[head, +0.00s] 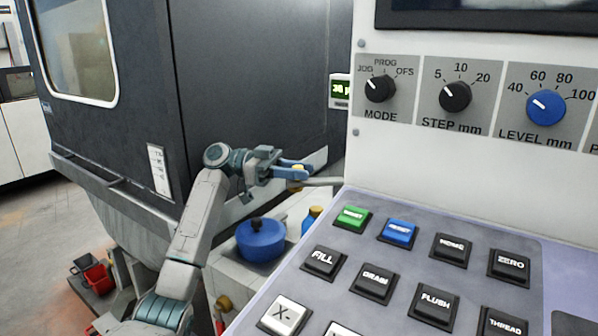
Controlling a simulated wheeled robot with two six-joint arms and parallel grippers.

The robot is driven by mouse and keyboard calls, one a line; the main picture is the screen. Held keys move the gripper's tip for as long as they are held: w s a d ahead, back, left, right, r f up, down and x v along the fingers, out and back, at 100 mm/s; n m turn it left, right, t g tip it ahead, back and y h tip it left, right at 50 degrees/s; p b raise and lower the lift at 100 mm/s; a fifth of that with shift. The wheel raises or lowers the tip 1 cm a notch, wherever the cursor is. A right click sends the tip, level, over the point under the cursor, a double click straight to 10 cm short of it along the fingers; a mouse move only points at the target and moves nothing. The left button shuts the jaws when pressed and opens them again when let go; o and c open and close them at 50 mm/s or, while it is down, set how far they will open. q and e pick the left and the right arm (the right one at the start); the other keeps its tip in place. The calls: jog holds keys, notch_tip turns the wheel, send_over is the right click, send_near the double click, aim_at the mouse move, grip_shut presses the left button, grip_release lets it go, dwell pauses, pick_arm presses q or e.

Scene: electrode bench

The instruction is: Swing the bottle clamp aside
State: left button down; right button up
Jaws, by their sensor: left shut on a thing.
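My left gripper (297,171) reaches in from the left in the head view, with blue fingers. It is shut on a small yellow part, which I take to be the grip of the bottle clamp. A grey bar (325,182) runs right from just below the fingers toward the control panel; it looks like the clamp's arm, but the fingers hide where the two meet. Below the fingers stands a blue bottle (309,222) with a yellow top, partly hidden by the panel edge. My right gripper is not in view.
The control panel (412,228) with keys and knobs fills the right. The dark machine cabinet (235,80) stands behind the arm. Red bins (97,275) lie low at left.

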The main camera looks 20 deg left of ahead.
pick_arm(q)
jog(key=c, duration=1.2)
grip_release()
jog(key=shift+r, duration=0.25)
jog(key=r, duration=0.1)
jog(key=s+r, duration=0.1)
jog(key=shift+d+r+b, duration=0.15)
jog(key=shift+r+b, duration=0.15)
jog(key=shift+r, duration=0.1)
jog(key=s+d, duration=0.2)
jog(key=s, duration=0.5)
jog(key=s+d+r+b, duration=0.1)
jog(key=s+d, duration=0.2)
jog(key=s, duration=0.4)
jog(key=shift+r, duration=0.3)
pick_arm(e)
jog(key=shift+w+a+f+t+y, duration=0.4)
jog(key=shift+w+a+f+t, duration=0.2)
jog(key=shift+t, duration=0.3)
pick_arm(q)
jog(key=shift+d, duration=0.1)
